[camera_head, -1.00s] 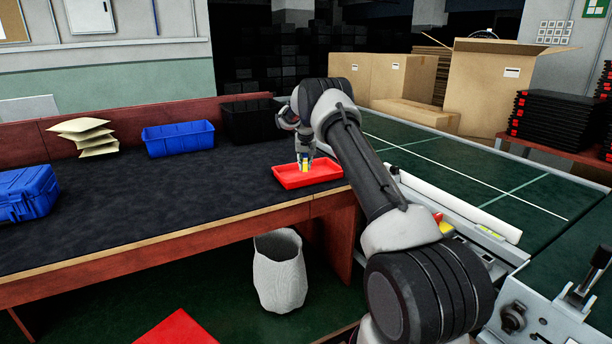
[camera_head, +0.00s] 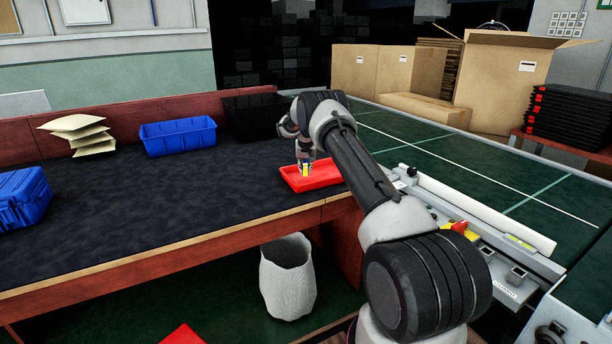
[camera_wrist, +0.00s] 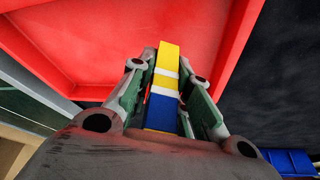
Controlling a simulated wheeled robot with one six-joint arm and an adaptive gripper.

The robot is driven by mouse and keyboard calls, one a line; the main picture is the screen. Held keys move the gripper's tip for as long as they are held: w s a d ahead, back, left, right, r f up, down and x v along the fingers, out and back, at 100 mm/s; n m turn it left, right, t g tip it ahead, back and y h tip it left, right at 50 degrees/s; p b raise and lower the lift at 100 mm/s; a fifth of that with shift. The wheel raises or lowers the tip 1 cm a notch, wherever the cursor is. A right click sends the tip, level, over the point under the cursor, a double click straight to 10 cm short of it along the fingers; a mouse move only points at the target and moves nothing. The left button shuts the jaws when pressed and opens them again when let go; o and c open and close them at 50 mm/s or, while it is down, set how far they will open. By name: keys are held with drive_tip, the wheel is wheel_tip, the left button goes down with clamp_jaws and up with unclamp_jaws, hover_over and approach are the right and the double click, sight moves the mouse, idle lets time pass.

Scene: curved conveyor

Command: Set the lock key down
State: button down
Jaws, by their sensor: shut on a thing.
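The lock key (camera_wrist: 167,75) is a narrow bar with yellow, white and blue bands, seen close in the wrist view. My gripper (camera_wrist: 165,88) is shut on it, one finger on each side. In the head view the key (camera_head: 306,168) points down below my gripper (camera_head: 306,160), over the red tray (camera_head: 325,180). The red tray (camera_wrist: 80,40) fills much of the wrist view behind the key. I cannot tell whether the key's tip touches the tray floor.
A blue bin (camera_head: 178,139), a black bin (camera_head: 250,117), stacked envelopes (camera_head: 80,130) and a blue case (camera_head: 22,197) stand on the dark worktable (camera_head: 150,200). The table's middle is clear. A white waste bin (camera_head: 288,278) stands below.

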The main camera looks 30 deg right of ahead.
sight(305, 182)
drive_tip(key=shift+f, duration=1.75)
drive_tip(key=shift+f, duration=0.1)
drive_tip(key=c, duration=1.3)
unclamp_jaws()
drive_tip(key=shift+c, duration=0.2)
